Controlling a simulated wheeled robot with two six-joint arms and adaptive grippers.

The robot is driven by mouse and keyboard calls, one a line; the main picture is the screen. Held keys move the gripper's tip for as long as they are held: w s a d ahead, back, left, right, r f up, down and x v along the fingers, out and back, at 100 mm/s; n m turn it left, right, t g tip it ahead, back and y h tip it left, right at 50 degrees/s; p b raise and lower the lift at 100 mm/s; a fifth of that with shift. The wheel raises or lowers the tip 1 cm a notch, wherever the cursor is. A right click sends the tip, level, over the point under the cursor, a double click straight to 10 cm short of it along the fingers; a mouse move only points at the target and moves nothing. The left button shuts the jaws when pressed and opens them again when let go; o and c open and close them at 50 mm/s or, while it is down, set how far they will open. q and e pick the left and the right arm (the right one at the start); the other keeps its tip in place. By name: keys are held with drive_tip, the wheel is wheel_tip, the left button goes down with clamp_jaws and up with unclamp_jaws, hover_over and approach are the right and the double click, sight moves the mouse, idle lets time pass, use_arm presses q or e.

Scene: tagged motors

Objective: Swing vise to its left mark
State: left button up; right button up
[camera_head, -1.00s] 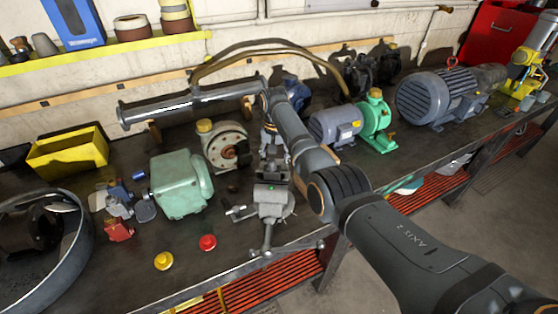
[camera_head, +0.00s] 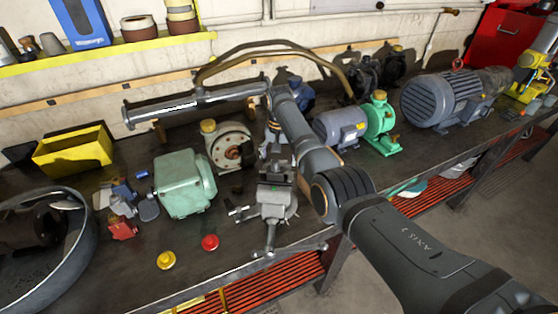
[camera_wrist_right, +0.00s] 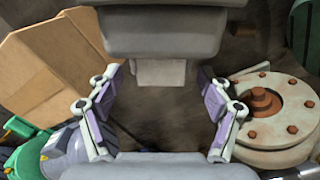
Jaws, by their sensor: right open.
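The grey vise (camera_head: 274,204) stands near the front edge of the bench, with its handle toward the front. My right arm reaches in from the right, and its gripper (camera_head: 275,148) points down just behind the vise's jaws. I cannot make out the left mark. My left gripper is out of view.
A red knob (camera_head: 210,242) and a yellow knob (camera_head: 166,260) lie left of the vise. A green housing (camera_head: 184,184) and a round flanged part (camera_head: 230,146) stand close by. A blue-grey motor with a green pump (camera_head: 380,126) is to the right.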

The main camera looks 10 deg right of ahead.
wheel_tip(320, 180, up, 11)
drive_tip(key=shift+r, duration=0.2)
